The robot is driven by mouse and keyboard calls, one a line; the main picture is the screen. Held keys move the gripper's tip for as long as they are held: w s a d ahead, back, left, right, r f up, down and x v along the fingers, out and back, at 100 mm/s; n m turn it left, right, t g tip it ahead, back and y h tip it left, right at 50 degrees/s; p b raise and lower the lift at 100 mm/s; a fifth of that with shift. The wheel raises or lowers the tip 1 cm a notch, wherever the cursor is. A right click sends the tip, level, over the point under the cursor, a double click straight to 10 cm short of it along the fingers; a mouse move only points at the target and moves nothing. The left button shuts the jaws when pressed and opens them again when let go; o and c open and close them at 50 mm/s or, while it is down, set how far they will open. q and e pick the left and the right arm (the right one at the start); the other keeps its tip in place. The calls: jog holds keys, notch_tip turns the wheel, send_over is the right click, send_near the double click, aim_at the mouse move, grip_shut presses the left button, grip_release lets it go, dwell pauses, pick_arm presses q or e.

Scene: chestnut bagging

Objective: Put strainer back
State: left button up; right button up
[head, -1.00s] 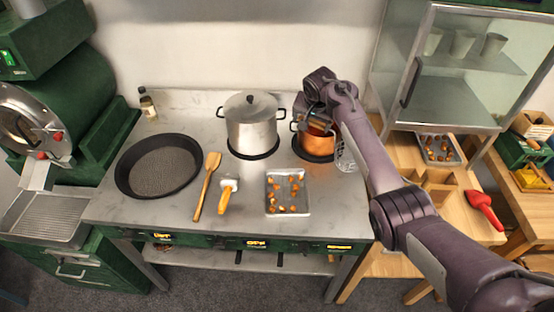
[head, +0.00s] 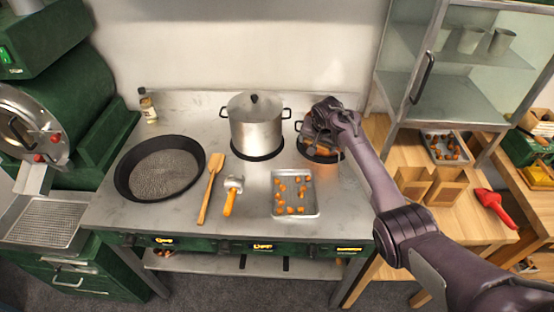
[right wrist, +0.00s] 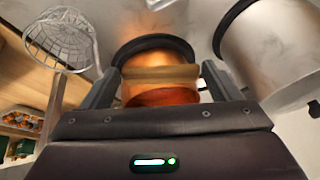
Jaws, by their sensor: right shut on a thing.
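The strainer (right wrist: 66,40) is a round wire basket. It shows in the right wrist view at upper left, to the left of the copper pot (head: 322,158). In the head view I cannot make it out behind my right arm. My right gripper (head: 318,132) is over the copper pot at the back right of the stove. Its fingers (right wrist: 163,88) are shut around a thick brown, tan-banded piece, which looks like the strainer's handle. The join between handle and basket is hidden. My left gripper is not in view.
A lidded steel pot (head: 256,128) stands close left of the copper pot. A black pan (head: 130,186), wooden spatula (head: 208,192), orange-handled tool (head: 231,196) and tray of chestnuts (head: 318,201) lie on the stove. A glass cabinet (head: 447,92) stands at right.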

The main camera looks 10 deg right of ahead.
jog(key=shift+d, duration=0.1)
jog(key=shift+f+b, duration=0.4)
jog(key=shift+f, duration=0.2)
jog(key=o, duration=1)
jog(key=shift+r, duration=0.1)
